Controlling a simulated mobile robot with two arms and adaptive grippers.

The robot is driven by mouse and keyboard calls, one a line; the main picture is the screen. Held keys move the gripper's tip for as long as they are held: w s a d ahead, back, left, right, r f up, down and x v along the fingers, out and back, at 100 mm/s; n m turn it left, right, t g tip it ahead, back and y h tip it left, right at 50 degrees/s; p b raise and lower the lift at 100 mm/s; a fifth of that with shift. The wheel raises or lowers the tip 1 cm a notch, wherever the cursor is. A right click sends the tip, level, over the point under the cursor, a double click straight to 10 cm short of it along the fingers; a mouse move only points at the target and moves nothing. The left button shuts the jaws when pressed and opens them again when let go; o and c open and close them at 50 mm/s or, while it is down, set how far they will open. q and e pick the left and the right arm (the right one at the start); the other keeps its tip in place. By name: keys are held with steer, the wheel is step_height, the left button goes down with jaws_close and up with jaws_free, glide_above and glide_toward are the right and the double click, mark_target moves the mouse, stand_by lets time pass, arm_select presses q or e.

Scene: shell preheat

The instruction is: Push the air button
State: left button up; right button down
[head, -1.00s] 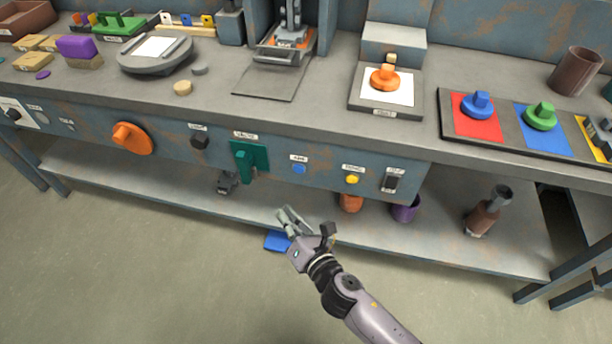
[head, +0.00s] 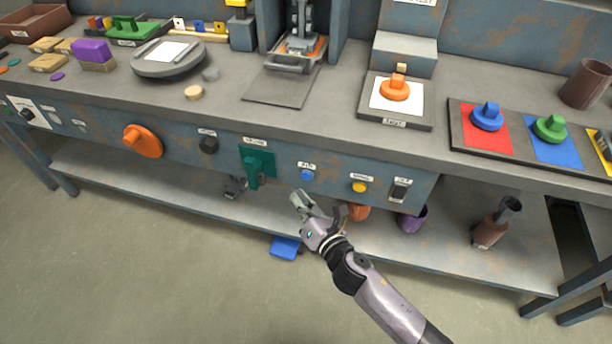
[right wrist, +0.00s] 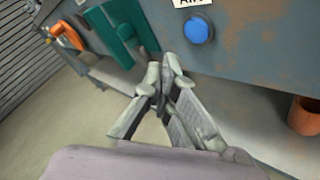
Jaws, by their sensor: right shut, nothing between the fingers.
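The air button is a round blue button (head: 307,174) on the front panel of the bench, under a small white label. It also shows in the right wrist view (right wrist: 198,28), with part of the label above it reading "AIR". My right gripper (head: 298,196) is shut and empty, just below the button in the head view. In the right wrist view its fingertips (right wrist: 170,66) are together, below and a little left of the button. They look apart from it. My left gripper is not in view.
A teal lever (head: 254,168) is left of the button, and a yellow button (head: 359,187) and a dark switch (head: 399,190) are to its right. An orange knob (head: 143,141) is further left. Cups and a blue item (head: 285,248) are lower down.

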mark_target(306, 176)
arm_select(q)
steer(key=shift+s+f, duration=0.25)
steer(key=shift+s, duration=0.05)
arm_select(e)
steer(key=w, duration=0.2)
steer(key=shift+w+d, duration=0.3)
steer(key=shift+d, duration=0.1)
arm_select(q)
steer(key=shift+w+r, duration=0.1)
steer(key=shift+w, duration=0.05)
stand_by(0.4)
arm_select(e)
steer(key=shift+w, duration=0.1)
steer(key=shift+w+d, duration=0.15)
steer(key=shift+w, duration=0.15)
stand_by(0.3)
